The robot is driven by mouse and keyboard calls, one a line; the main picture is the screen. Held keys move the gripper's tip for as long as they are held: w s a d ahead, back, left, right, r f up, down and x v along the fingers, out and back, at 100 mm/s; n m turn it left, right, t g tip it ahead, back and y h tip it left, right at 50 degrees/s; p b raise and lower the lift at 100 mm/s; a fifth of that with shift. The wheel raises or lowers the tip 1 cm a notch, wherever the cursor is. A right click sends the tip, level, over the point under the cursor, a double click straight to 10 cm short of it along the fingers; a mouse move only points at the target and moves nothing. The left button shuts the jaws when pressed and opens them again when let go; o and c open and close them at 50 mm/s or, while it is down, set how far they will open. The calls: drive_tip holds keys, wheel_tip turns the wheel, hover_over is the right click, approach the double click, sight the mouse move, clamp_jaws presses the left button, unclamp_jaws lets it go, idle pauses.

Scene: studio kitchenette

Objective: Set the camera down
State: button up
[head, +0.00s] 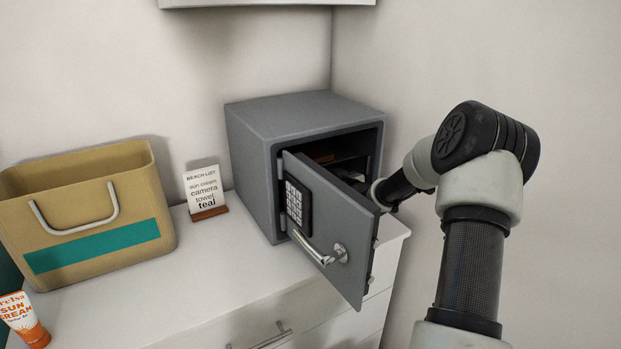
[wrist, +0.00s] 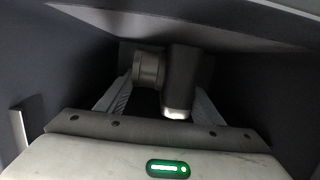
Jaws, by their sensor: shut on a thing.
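The camera (wrist: 180,78), dark with a round lens barrel on its left, shows in the wrist view between the two fingers of my gripper (wrist: 160,102). The gripper is shut on it. In the head view my arm reaches from the right into the open grey safe (head: 290,115). The safe's door (head: 335,240) hides most of the gripper, and I cannot make out the camera there. Dark walls surround the gripper in the wrist view. Whether the camera touches a surface beneath it, I cannot tell.
The safe door stands ajar towards the front, close beside my arm. A tan basket with a teal band (head: 95,205), a beach list card (head: 203,188) and a sun cream tube (head: 22,318) stand to the left.

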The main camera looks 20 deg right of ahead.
drive_tip(key=b+x, duration=0.1)
drive_tip(key=x, duration=0.3)
drive_tip(key=shift+r, duration=0.1)
drive_tip(key=shift+f, duration=0.3)
drive_tip(key=shift+f, duration=0.1)
drive_tip(key=shift+f+b, duration=0.25)
drive_tip(key=shift+b, duration=0.05)
drive_tip(key=o, duration=1.6)
drive_tip(key=shift+s+f, duration=0.1)
